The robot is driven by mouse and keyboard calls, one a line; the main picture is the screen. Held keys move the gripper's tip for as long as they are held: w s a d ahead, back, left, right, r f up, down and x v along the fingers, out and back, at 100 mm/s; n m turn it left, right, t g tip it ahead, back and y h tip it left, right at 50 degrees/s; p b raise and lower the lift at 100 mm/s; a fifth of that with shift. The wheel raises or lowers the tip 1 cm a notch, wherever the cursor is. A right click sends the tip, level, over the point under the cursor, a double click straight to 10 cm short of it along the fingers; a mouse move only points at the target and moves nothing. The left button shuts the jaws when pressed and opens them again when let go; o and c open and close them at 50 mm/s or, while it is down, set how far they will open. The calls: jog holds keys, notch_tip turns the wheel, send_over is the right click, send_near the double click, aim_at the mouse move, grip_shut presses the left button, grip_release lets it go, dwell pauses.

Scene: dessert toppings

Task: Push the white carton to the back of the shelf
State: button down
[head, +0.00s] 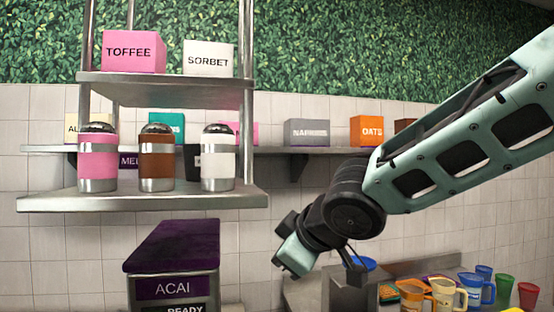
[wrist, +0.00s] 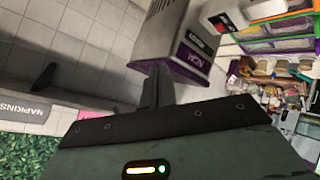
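The white carton (head: 208,60), lettered SORBET, stands upright on the upper metal shelf (head: 160,90), right of a larger pink TOFFEE box (head: 134,52). Its front face is near the shelf's front edge. The carton does not show in the wrist view. My arm comes in from the right in the head view, and its end hangs low, below and right of the carton and well apart from it. In the wrist view my gripper (wrist: 157,75) shows as one narrow dark shape, its fingers together with nothing seen between them.
Metal posts hold the upper shelf. Several lidded cups, among them a pink one (head: 98,158), stand on the lower shelf (head: 150,201). An ACAI machine (head: 172,260) stands below; it shows beyond my fingers in the wrist view (wrist: 172,40). Coloured mugs fill the counter at lower right.

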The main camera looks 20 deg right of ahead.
jog(key=s+f+m+g+h+b, duration=0.2)
jog(key=s+f+g, duration=0.8)
jog(key=s+f, duration=1.4)
jog(key=s+b, duration=0.2)
jog(key=shift+s+a+f+m+b, duration=0.15)
jog(key=shift+s+m+b, duration=0.05)
jog(key=shift+m+b, duration=0.2)
